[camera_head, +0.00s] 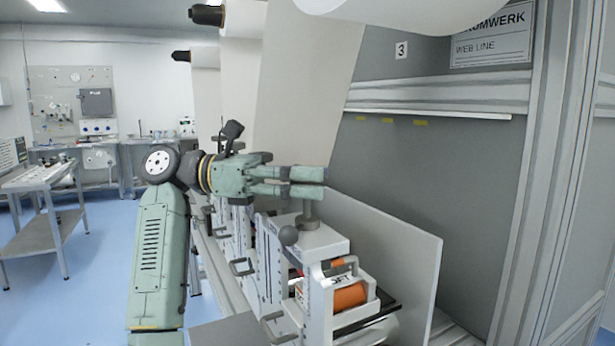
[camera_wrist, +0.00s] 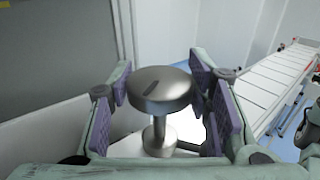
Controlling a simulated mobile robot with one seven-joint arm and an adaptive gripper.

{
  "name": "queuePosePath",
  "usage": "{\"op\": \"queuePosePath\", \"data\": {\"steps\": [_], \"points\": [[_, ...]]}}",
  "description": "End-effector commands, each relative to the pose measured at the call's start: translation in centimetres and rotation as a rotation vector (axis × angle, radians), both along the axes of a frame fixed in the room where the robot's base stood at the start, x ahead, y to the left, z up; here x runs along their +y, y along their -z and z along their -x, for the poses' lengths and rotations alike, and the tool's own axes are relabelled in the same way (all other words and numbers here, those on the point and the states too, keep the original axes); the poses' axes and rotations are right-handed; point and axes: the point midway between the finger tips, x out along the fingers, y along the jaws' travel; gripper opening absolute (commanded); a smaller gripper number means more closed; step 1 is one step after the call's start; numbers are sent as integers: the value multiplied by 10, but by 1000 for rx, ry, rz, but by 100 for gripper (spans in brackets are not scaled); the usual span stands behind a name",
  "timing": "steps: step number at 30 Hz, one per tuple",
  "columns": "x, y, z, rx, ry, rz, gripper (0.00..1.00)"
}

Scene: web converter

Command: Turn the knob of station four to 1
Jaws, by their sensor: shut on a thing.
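A grey metal knob (camera_wrist: 155,92) with a round cap and thin stem shows in the wrist view. A short dark line (camera_wrist: 145,88) marks its top. In the head view, its stem (camera_head: 308,210) rises from the white block of a station (camera_head: 322,243). My gripper (camera_head: 318,183) reaches in from the left, level above that block. In the wrist view, my gripper's purple pads (camera_wrist: 165,84) stand on both sides of the cap, shut on it. No number scale is readable around the knob, and the fingers hide part of the cap in the head view.
A pale panel (camera_head: 400,245) rises behind at the right. A sign reading 3 (camera_head: 401,50) is on the back wall. A bench trolley (camera_head: 45,205) stands far left.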

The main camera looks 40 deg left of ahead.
Motion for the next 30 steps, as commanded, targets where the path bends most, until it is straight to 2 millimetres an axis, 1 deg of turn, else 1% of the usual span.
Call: {"op": "queuePosePath", "data": {"steps": [13, 14, 22, 30], "points": [[0, -1, 0, 1, 8, 0, 17], [0, -1, 0, 0, 8, 1, 46], [0, 0, 0, 1, 8, 0, 64], [0, 0, 0, 1, 8, 0, 65]]}}
